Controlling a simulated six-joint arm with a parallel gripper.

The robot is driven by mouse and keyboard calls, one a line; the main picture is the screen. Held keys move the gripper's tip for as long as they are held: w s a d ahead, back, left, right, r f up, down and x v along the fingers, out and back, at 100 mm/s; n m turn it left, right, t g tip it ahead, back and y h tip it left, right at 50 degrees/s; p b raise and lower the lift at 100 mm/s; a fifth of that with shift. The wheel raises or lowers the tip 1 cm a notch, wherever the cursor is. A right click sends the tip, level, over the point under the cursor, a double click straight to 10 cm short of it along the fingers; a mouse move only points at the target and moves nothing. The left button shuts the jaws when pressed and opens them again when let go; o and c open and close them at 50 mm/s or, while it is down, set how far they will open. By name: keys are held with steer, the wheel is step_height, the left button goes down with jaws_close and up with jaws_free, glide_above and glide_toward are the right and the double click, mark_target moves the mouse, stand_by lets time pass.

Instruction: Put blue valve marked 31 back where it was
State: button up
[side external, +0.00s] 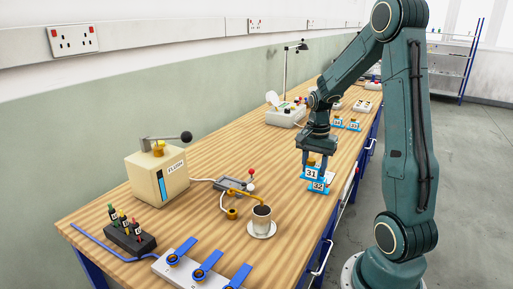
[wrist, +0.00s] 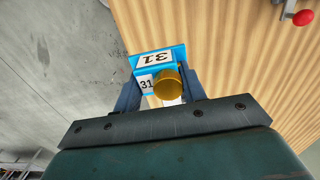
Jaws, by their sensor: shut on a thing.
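The blue valve marked 31 (side external: 311,173) is held between the fingers of my gripper (side external: 316,160), near the right edge of the wooden bench. A blue valve marked 32 (side external: 318,187) shows directly below valve 31 in the side view. I cannot tell whether the two touch.
A cup on a saucer (side external: 261,233) stands front left of the valves. A beige box with a lever (side external: 158,178), a dark rack (side external: 128,238) and a white strip with blue levers (side external: 192,272) are further left. More blue valves (side external: 353,126) stand farther back. The bench's right edge is close.

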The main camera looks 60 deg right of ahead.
steer(key=shift+f, duration=4.5)
steer(key=shift+f, duration=0.15)
steer(key=o, duration=1.1)
steer(key=shift+r, duration=0.2)
step_height(320, 180, up, 12)
